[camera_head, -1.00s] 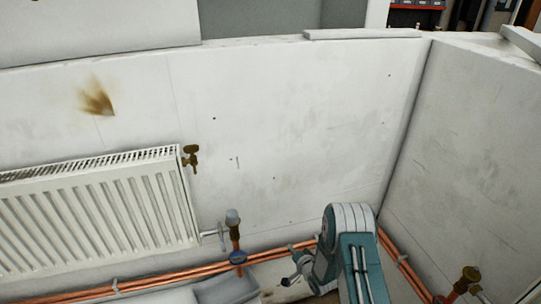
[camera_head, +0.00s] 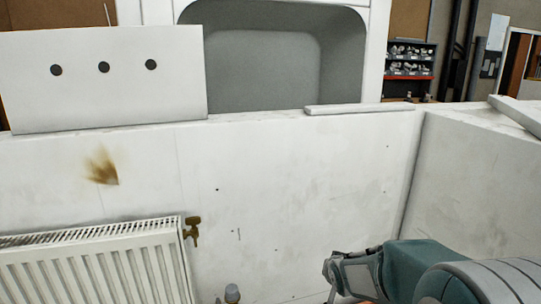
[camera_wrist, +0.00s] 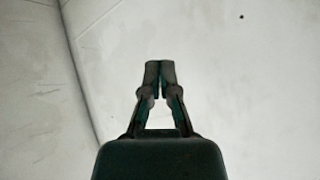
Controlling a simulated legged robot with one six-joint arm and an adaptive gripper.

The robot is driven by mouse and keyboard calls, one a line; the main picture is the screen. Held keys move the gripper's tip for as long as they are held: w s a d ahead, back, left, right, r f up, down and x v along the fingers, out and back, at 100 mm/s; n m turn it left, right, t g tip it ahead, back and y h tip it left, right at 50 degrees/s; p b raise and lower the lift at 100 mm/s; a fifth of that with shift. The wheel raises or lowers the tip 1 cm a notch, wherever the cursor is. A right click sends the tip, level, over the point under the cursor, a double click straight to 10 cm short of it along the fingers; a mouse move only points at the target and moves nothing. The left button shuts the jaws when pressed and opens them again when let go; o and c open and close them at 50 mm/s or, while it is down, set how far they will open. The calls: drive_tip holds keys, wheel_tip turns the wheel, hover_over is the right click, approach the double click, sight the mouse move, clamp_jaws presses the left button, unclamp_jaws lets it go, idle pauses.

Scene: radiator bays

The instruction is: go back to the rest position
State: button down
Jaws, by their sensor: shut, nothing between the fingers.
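My gripper (camera_wrist: 160,68) points up the middle of the wrist view, its two dark fingertips together with nothing between them. A pale, marked wall fills the view behind it, with a corner line at the left. In the head view my gripper (camera_head: 330,268) is at the lower right, in front of the white wall (camera_head: 300,190) and apart from the radiator. My teal and grey arm reaches in from the lower right corner.
A white radiator (camera_head: 90,265) hangs at the lower left, with a brass valve (camera_head: 192,231) at its top right corner. A grey valve cap (camera_head: 232,293) shows at the bottom edge. A side wall (camera_head: 480,190) stands at the right. The space between radiator and gripper is clear.

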drive_tip(key=s+r+n+g, duration=0.1)
drive_tip(key=s+r, duration=0.2)
drive_tip(key=s, duration=0.7)
drive_tip(key=s+r+n+g, duration=0.1)
drive_tip(key=s+r, duration=0.2)
drive_tip(key=s, duration=0.7)
drive_tip(key=s+r+n+g, duration=0.1)
drive_tip(key=s+r, duration=0.3)
drive_tip(key=s, duration=0.7)
drive_tip(key=shift+d+g, duration=0.15)
drive_tip(key=shift+g, duration=0.45)
